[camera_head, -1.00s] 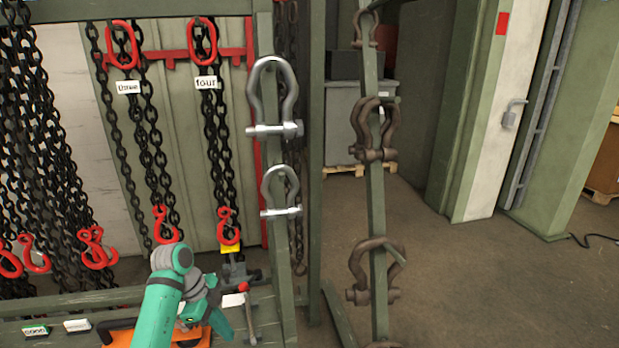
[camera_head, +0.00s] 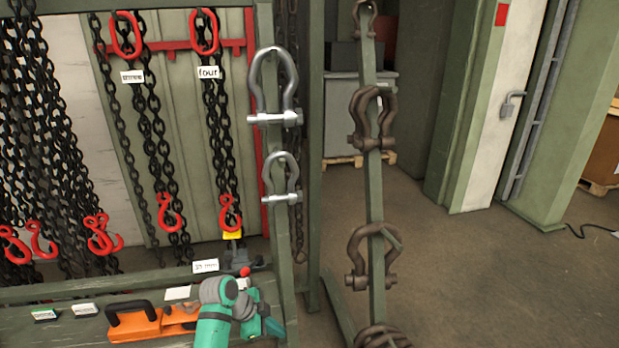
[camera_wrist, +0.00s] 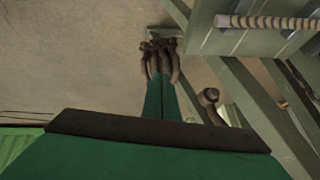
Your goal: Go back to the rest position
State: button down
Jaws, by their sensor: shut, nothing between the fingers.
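My green arm (camera_head: 214,325) shows low in the head view, in front of the workbench. Its end points down and to the right, and my gripper's fingertips cannot be made out there. In the wrist view my gripper (camera_wrist: 163,82) has its two green fingers together, with nothing between them. Brown shackles (camera_wrist: 160,60) appear beyond the fingertips; I cannot tell how far away they are.
Chains with red hooks (camera_head: 168,212) hang behind. Silver shackles (camera_head: 281,180) and brown shackles (camera_head: 371,262) hang on posts to the right. Open floor (camera_head: 480,270) lies further right.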

jog(key=s+d+f+n+t+h, duration=0.1)
jog(key=s+d+f+n+t, duration=0.15)
jog(key=d+f, duration=0.4)
jog(key=s+d+f+n+t, duration=0.1)
jog(key=d+f+n+t, duration=0.15)
jog(key=d, duration=0.65)
jog(key=s+d+f+n+t+y, duration=0.1)
jog(key=s+d+f+n+t, duration=0.15)
jog(key=s, duration=0.25)
jog(key=s+d+f+n+t, duration=0.1)
jog(key=s+d+f+n, duration=0.15)
jog(key=s+n, duration=0.2)
jog(key=s+a+r+n+t+y, duration=0.1)
jog(key=s+a+r+n+y, duration=0.15)
jog(key=s, duration=0.85)
jog(key=s+a+r+n+t+y, duration=0.1)
jog(key=s+a+n+y, duration=0.15)
jog(key=s, duration=0.85)
jog(key=s+a+r+t, duration=0.2)
jog(key=s+a+r, duration=0.4)
jog(key=s+r, duration=0.6)
jog(key=shift+s+a+r+m+y, duration=0.2)
jog(key=shift+s+r+m+y, duration=0.15)
jog(key=shift+r, duration=0.5)
jog(key=shift+t, duration=0.25)
